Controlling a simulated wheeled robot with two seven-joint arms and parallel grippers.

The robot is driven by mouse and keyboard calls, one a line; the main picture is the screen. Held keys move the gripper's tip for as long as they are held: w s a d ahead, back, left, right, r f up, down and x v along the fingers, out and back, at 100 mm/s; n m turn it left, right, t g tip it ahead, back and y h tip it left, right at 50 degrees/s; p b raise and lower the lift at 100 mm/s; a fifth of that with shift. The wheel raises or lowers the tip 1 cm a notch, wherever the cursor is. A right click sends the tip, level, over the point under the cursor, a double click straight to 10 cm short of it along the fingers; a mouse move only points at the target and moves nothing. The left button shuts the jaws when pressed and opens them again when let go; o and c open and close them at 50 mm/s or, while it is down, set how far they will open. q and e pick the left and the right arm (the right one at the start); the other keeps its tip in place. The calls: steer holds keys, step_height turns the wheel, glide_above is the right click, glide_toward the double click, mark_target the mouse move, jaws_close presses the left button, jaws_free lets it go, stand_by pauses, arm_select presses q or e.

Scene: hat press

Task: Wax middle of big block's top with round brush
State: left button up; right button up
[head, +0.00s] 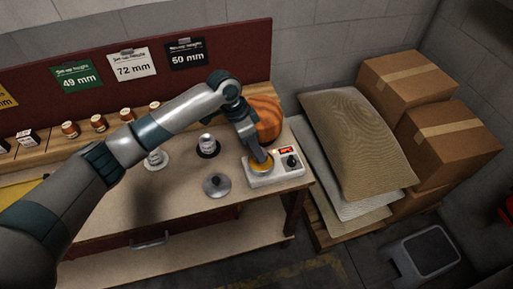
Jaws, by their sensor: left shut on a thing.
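My left gripper (259,155) is at the right end of the bench, pointing down over a white heater box with a red display (287,177). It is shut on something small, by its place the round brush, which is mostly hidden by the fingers. Its tip is at or just above the yellow round wax pot (261,168) in the box; I cannot tell whether they touch. A rounded orange-brown block (267,112), apparently the big block, stands behind the gripper, partly hidden by my left arm. My right gripper is not in view.
A grey round lid (216,187) lies left of the box. Several small jars (99,123) line the back ledge. Sacks (352,135) and cartons (408,85) are stacked right of the bench.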

arm_select(q)
steer(key=shift+f, duration=0.3)
stand_by(0.8)
steer(key=shift+f, duration=0.4)
stand_by(0.3)
stand_by(0.5)
steer(key=shift+s+f, duration=0.1)
stand_by(1.7)
stand_by(0.3)
steer(key=shift+r+p, duration=0.85)
steer(key=shift+p, duration=0.05)
step_height(320, 180, up, 6)
steer(key=p, duration=0.5)
steer(key=shift+f, duration=0.25)
